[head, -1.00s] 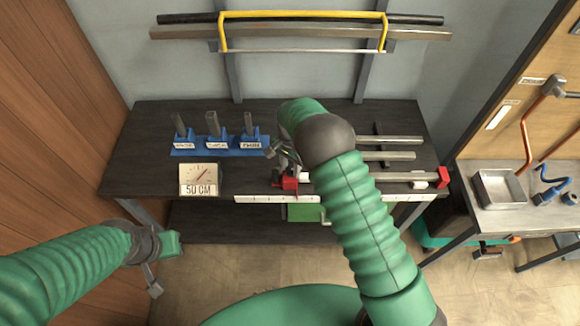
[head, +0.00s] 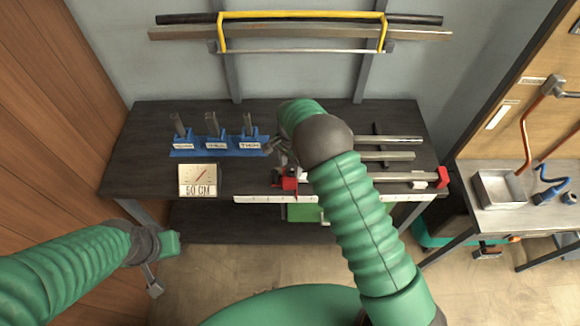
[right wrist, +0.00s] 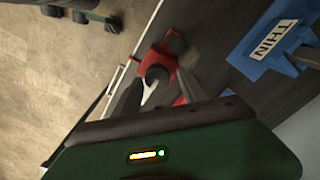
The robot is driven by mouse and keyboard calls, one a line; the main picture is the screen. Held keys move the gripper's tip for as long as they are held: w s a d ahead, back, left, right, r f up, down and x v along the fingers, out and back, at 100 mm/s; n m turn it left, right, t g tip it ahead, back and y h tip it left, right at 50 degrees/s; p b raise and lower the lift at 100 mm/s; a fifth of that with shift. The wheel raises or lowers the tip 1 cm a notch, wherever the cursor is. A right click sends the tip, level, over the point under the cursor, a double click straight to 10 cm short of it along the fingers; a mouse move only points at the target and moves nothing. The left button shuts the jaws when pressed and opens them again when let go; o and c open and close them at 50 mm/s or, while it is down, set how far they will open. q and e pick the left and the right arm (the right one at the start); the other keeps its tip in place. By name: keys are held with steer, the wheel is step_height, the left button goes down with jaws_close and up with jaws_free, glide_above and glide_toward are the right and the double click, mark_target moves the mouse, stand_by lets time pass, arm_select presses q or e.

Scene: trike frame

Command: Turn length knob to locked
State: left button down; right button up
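A red fitting (head: 286,183) sits at the left end of a metal bar on the dark workbench, by the white ruler strip (head: 260,198). I cannot tell the length knob apart from this fitting or read its setting. My right gripper (head: 280,152) is just above and behind the fitting, partly hidden by my arm. In the right wrist view, its fingers (right wrist: 160,92) are apart, with the red fitting (right wrist: 155,62) showing between and beyond their tips. Contact is not clear. My left gripper (head: 154,284) hangs low in front of the bench, away from everything; its fingers are unclear.
A blue rack (head: 215,152) with labelled blocks stands left of my right gripper, close by in the wrist view (right wrist: 275,45). A 50 CM dial sign (head: 198,180) is at the front left. Metal bars (head: 390,156) lie on the right. A side table holds a tray (head: 498,188).

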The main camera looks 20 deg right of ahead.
mark_target(291, 169)
steer(key=shift+o, duration=0.2)
steer(key=shift+s+f, duration=0.1)
steer(key=shift+f, duration=0.05)
steer(key=shift+r, duration=0.45)
step_height(291, 169, up, 16)
steer(key=b, duration=0.1)
steer(key=shift+b, duration=0.35)
